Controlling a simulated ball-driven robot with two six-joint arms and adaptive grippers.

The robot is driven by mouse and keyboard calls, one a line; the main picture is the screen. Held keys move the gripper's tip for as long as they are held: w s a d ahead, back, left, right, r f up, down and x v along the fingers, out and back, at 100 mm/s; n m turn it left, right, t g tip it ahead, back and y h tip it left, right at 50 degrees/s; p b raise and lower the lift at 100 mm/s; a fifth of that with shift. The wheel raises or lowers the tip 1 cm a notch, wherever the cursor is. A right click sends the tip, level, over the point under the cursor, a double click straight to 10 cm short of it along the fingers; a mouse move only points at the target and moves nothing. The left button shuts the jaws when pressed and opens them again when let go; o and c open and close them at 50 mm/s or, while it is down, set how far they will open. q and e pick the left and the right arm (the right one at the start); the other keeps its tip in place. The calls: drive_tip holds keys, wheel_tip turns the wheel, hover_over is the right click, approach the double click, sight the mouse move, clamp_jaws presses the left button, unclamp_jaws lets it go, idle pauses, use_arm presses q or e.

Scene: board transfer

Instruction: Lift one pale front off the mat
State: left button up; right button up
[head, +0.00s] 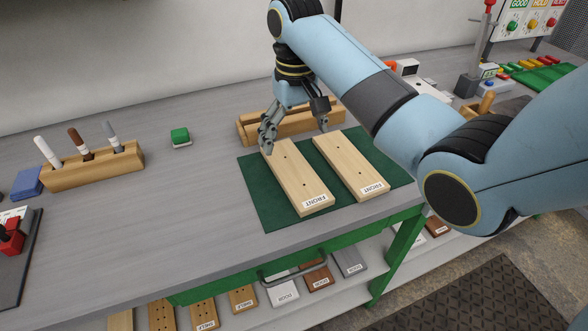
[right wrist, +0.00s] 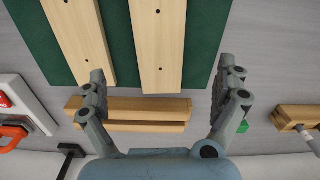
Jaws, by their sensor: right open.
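Two pale wooden fronts, each with a FRONT label at its near end, lie apart on the green mat (head: 250,190). The left front (head: 293,176) and the right front (head: 349,165) are side by side. My right gripper (head: 294,137) is open over the far end of the left front, one finger toward each side. In the right wrist view that front (right wrist: 160,45) runs between the spread fingers (right wrist: 163,72), with nothing held. Whether the fingers touch the mat is unclear. My left gripper is out of view.
A wooden slotted block (head: 250,131) stands just behind the mat. A pen holder (head: 95,167) and a green eraser (head: 180,136) are to the left. A drawer handle (head: 293,267) juts from the table front.

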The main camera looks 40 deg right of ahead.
hover_over(294, 170)
drive_tip(key=f, duration=0.4)
drive_tip(key=shift+s+a+f, duration=0.1)
drive_tip(key=shift+s, duration=0.3)
drive_tip(key=f, duration=0.5)
drive_tip(key=shift+w+f, duration=0.35)
drive_tip(key=shift+f, duration=0.05)
drive_tip(key=c, duration=1.4)
